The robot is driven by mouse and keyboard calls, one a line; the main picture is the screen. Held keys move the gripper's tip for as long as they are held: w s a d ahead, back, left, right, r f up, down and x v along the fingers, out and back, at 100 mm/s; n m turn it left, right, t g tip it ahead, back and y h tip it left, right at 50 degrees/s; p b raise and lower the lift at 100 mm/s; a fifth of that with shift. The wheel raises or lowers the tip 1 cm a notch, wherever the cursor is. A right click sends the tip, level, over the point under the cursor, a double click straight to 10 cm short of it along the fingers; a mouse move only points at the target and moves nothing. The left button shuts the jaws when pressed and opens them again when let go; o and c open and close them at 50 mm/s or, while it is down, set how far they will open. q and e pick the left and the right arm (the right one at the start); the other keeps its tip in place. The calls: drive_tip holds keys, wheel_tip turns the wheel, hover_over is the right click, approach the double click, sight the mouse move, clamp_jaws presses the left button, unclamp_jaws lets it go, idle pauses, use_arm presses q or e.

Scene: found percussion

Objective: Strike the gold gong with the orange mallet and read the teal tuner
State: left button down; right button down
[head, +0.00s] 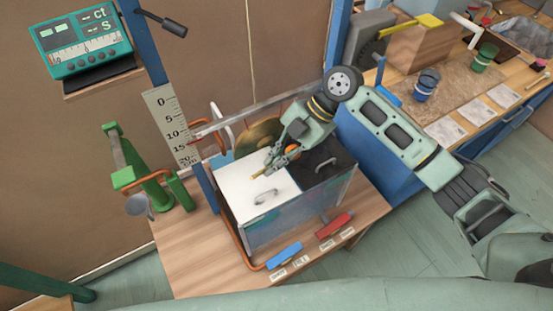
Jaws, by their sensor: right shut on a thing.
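The gold gong (257,137) hangs behind the white and black box, partly hidden by my right arm. My right gripper (278,158) is shut on the orange mallet (291,151), above the box and in front of the gong. The mallet's orange part shows between the fingers, and a thin wooden end points down to the left. I cannot tell whether the mallet touches the box or gong. The teal tuner (84,42) stands on a wall shelf at top left, its display showing dashes, "Ct" and "S". My left gripper is not in view.
The box has a white lid (254,190) and a black lid (326,158) with handles. Blue (284,256) and red (334,226) blocks lie in front. A green stand (150,180) and a ruler (171,128) are left. A workbench with cups (426,84) is right.

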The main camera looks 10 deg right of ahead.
drive_tip(key=shift+w+f, duration=0.1)
drive_tip(key=w+a+n+b, duration=0.2)
drive_tip(key=w+b, duration=0.4)
drive_tip(key=b, duration=0.1)
drive_tip(key=s+p, duration=0.1)
drive_tip(key=s+d+p, duration=0.1)
drive_tip(key=s, duration=0.1)
drive_tip(key=s+d+p, duration=0.1)
drive_tip(key=s, duration=0.1)
drive_tip(key=shift+d, duration=0.25)
drive_tip(key=shift+s+f, duration=0.15)
drive_tip(key=shift+f, duration=0.1)
drive_tip(key=shift+s+d, duration=0.1)
idle(1.3)
